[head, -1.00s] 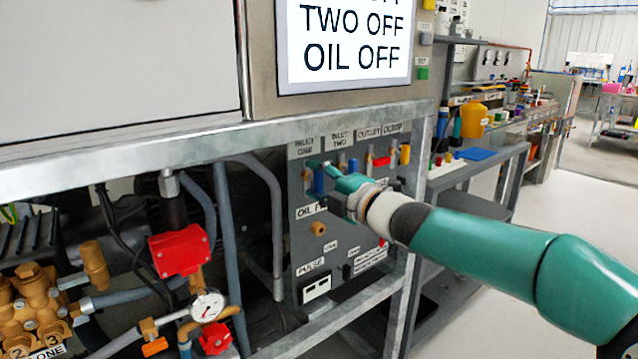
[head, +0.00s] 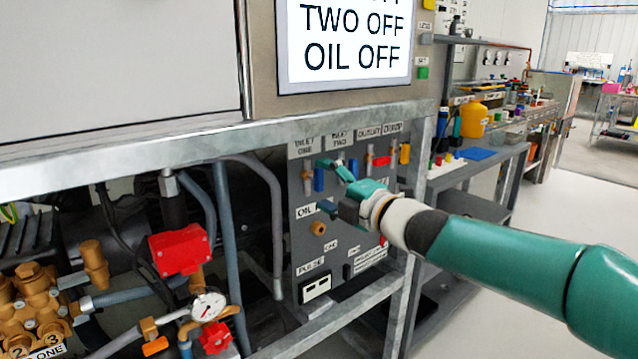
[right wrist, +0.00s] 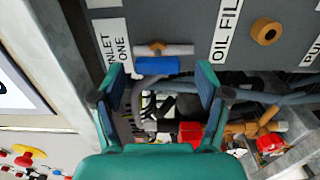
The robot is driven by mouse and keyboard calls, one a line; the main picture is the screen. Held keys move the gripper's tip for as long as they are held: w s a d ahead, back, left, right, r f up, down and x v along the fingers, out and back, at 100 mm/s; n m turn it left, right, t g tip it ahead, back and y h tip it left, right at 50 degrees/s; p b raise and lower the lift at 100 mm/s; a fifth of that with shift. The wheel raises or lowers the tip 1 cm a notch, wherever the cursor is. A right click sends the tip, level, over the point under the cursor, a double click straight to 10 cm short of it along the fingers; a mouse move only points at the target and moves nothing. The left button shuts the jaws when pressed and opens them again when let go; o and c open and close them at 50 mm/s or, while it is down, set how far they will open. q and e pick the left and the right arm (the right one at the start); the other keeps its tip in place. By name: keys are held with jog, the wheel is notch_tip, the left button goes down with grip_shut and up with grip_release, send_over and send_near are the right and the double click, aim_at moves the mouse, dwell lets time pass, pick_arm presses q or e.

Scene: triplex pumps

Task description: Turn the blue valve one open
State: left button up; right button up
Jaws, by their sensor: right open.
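The blue valve one handle (head: 319,180) is on the grey panel under the INLET ONE label (head: 304,147). It stands upright, alongside its pale pipe. In the right wrist view, the blue handle (right wrist: 158,66) lies parallel to the pipe, beside a brass stem. My right gripper (head: 326,185) is open in front of the panel, one finger above the other. In the right wrist view, the fingers (right wrist: 160,80) spread to either side of the blue handle, with a gap on each side. I cannot tell how far they are in depth. My left gripper is out of view.
A second blue handle (head: 353,167), a red handle (head: 381,161) and a yellow handle (head: 405,153) sit to the right on the panel. A metal frame rail (head: 200,137) runs above. A brass fitting (head: 318,229) is below, by the OIL FILL label (right wrist: 227,28).

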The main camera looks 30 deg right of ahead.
jog(key=s, duration=0.9)
jog(key=shift+d, duration=0.3)
jog(key=shift+s, duration=0.1)
